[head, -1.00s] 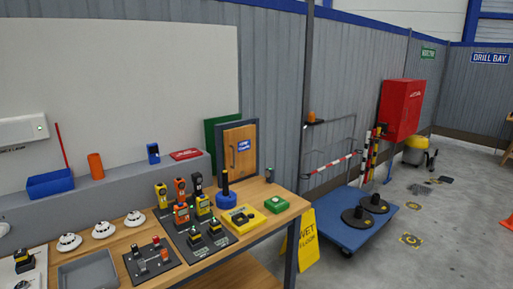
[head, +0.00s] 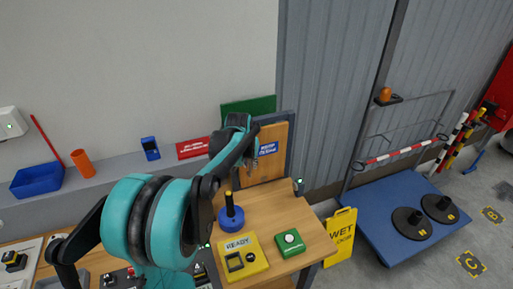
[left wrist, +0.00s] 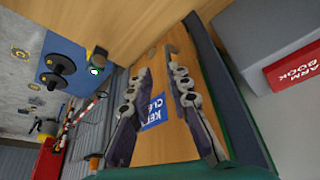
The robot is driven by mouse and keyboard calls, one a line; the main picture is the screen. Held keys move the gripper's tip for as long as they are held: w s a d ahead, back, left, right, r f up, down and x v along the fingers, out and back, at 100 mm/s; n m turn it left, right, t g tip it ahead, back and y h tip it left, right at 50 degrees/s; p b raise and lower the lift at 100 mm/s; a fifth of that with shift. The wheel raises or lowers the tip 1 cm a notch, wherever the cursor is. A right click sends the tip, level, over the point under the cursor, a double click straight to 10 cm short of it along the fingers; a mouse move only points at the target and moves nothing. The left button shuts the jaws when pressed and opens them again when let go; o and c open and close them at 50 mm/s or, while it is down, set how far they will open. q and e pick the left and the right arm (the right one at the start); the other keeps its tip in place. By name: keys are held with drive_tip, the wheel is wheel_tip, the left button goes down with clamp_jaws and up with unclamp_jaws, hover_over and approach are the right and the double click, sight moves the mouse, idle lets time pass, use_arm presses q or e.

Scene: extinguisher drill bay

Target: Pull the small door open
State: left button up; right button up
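The small door (head: 274,160) is a wooden panel with a blue label, in a dark frame at the back right of the bench. It looks closed. My left gripper (head: 253,161) is in front of its left part, and my left arm covers part of the door. In the left wrist view, the door (left wrist: 160,88) fills the middle behind my left gripper (left wrist: 157,63). Its two fingers are apart with nothing clearly between them. The door's handle is not clearly visible now, and I cannot tell whether a finger touches it. My right gripper is not in view.
A blue base with an upright black handle (head: 231,217), a yellow box marked READY (head: 243,257) and a green button box (head: 291,242) stand in front of the door. A green panel (head: 262,105) stands behind it. A yellow wet-floor sign (head: 341,238) stands beyond the bench's right end.

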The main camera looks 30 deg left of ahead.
sight(250, 165)
use_arm(q)
drive_tip(key=x, duration=0.2)
drive_tip(key=a+x, duration=0.1)
drive_tip(key=x, duration=0.2)
drive_tip(key=w+b+x, duration=0.1)
drive_tip(key=x, duration=0.2)
drive_tip(key=shift+w+a+r, duration=0.15)
drive_tip(key=shift+w+a, duration=0.05)
drive_tip(key=shift+a, duration=0.1)
clamp_jaws()
